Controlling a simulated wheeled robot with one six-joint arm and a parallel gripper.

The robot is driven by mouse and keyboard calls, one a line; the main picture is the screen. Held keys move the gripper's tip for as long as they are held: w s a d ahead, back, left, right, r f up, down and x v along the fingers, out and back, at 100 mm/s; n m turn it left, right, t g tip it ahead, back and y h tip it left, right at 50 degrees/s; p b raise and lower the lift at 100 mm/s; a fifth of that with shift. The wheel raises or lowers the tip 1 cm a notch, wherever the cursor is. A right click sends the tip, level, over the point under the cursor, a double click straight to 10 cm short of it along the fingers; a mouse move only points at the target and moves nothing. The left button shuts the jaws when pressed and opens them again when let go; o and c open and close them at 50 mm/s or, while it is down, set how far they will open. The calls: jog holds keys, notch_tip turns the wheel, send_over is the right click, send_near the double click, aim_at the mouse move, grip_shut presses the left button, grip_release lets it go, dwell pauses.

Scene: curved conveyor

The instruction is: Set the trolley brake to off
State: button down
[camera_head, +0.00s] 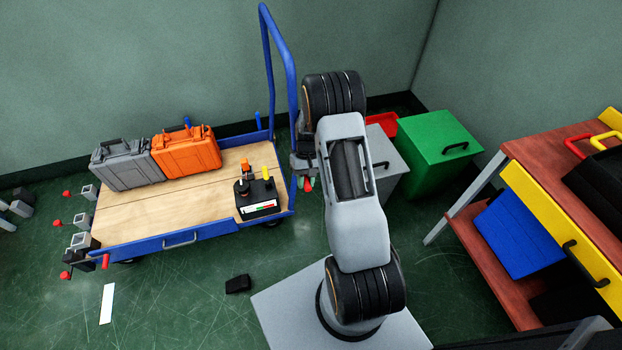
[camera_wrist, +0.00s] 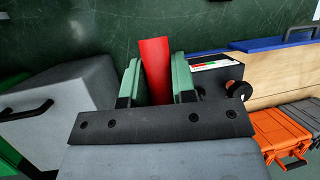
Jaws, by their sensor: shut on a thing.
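The blue-framed trolley (camera_head: 130,215) with a wooden deck stands at the left in the head view. A black box (camera_head: 245,202) with knobs, a yellow lever and a white label with red and green marks sits at its right end. In the wrist view the label (camera_wrist: 213,64) shows right of my gripper. My gripper (camera_wrist: 156,80) has its green fingers shut on a flat red handle (camera_wrist: 155,62). In the head view my gripper (camera_head: 307,184) is beside the trolley's right end, partly hidden by my arm. What the handle joins to is hidden.
A grey case (camera_head: 123,170) and an orange case (camera_head: 188,155) sit on the deck. A grey bin (camera_head: 383,150) and green bin (camera_head: 437,140) stand right of my arm. A workbench (camera_head: 545,150) is at the far right. A small black object (camera_head: 238,284) lies on the floor.

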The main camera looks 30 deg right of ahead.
aim_at(306, 180)
jog(key=shift+a, duration=0.1)
jog(key=c, duration=0.9)
grip_release()
jog(key=r, duration=0.2)
jog(key=r+p, duration=0.1)
jog(key=r, duration=0.1)
jog(key=shift+s+r, duration=0.1)
jog(key=shift+s, duration=0.15)
jog(key=s+r, duration=0.1)
jog(key=s+r+p, duration=0.1)
jog(key=r, duration=0.1)
jog(key=s+r, duration=0.2)
jog(key=shift+a+p, duration=0.3)
jog(key=shift+a, duration=0.05)
jog(key=s+r, duration=0.1)
jog(key=s, duration=0.2)
jog(key=s+a+r+p, duration=0.1)
jog(key=s, duration=0.2)
jog(key=s+a+r, duration=0.1)
jog(key=s, duration=0.2)
jog(key=shift+s+r, duration=0.1)
jog(key=shift+r, duration=0.3)
